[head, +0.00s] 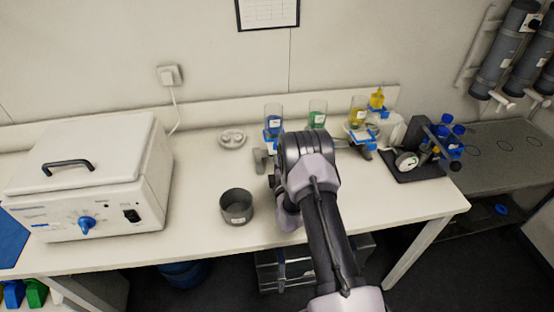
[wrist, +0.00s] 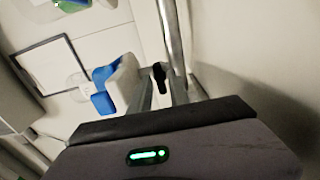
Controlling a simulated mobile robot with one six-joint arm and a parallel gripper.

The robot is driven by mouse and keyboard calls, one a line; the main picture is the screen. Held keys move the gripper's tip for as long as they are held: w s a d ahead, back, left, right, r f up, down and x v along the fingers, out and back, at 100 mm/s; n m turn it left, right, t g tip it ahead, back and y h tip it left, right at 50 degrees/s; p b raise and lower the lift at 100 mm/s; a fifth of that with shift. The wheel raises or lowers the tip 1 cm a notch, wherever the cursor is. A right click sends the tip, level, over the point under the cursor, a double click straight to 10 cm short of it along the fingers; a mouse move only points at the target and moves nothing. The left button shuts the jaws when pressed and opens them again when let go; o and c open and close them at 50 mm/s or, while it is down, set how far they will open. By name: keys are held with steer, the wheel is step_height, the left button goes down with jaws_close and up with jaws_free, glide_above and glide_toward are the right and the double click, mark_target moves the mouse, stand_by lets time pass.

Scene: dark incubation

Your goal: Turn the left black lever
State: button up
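In the wrist view a small black lever (wrist: 160,77) shows between the two fingers of my gripper (wrist: 162,90), near their tips. The fingers are apart, and I cannot tell whether either touches the lever. A metal tube (wrist: 171,35) runs just beyond it, and a white-and-blue fitting (wrist: 117,85) is to its left. In the head view my arm reaches over the bench to the filter row and hides the gripper and the left lever. Clear cups with blue (head: 273,118), green (head: 317,113) and yellow (head: 358,112) contents stand along that row.
A white lidded bath (head: 95,180) stands at the left of the bench (head: 195,215). A dark round pot (head: 236,206) is left of my arm. The front bench between bath and pot is clear.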

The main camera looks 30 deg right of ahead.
jaws_close()
steer(key=shift+n, duration=0.4)
steer(key=n+b, duration=0.1)
steer(key=n, duration=0.2)
steer(key=n+b, duration=0.1)
steer(key=n, duration=0.3)
steer(key=shift+n, duration=0.3)
steer(key=n+b, duration=0.1)
steer(key=n, duration=0.3)
steer(key=shift+f+n, duration=0.1)
steer(key=shift+n, duration=0.2)
steer(key=n+b, duration=0.1)
steer(key=n, duration=0.3)
steer(key=shift+n+b, duration=0.3)
steer(key=shift+b, duration=0.05)
steer(key=shift+n, duration=0.3)
